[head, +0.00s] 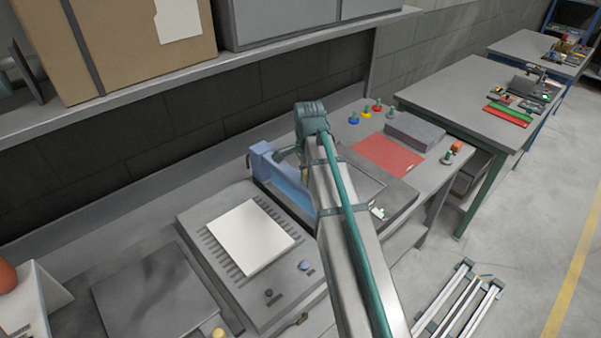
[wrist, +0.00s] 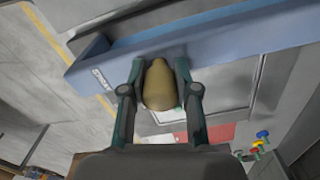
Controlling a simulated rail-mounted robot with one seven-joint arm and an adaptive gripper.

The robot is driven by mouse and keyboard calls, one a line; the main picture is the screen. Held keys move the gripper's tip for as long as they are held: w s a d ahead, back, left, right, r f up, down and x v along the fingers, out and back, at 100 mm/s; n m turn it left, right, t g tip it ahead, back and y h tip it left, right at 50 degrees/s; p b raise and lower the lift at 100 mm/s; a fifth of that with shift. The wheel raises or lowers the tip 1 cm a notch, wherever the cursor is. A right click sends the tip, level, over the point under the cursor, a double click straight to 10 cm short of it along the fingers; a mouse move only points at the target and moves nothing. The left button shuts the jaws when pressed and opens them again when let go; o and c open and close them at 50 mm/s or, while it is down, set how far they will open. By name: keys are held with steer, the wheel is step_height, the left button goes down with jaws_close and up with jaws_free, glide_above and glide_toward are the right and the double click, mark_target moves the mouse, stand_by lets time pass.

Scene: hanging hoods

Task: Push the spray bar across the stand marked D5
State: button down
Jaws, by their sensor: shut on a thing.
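The spray bar is a long blue bar (head: 285,183) lying across a grey stand (head: 402,198) in the head view, partly hidden behind my arm. In the wrist view the blue bar (wrist: 225,46) runs across the top, with lettering like "SPRAY" near its left end. My gripper (wrist: 160,66) is shut on a rounded tan knob (wrist: 160,88) in front of the bar. I cannot tell whether the knob is fixed to the bar. In the head view my gripper (head: 287,156) is mostly hidden by my wrist. No D5 mark is readable.
Left of the bar stands a grey unit with a white plate (head: 238,236). To the right lie a red mat (head: 388,156), a grey block (head: 414,131) and several coloured knobs. A shelf with a cardboard box (head: 130,45) overhangs the bench at the back.

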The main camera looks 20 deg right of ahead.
steer(key=shift+s+a, duration=0.15)
steer(key=c, duration=0.9)
jaws_free()
steer(key=shift+a, duration=0.15)
steer(key=shift+o, duration=0.2)
steer(key=shift+r, duration=0.1)
steer(key=shift+r, duration=0.25)
step_height(320, 180, up, 11)
steer(key=shift+r, duration=0.2)
steer(key=shift+f, duration=0.15)
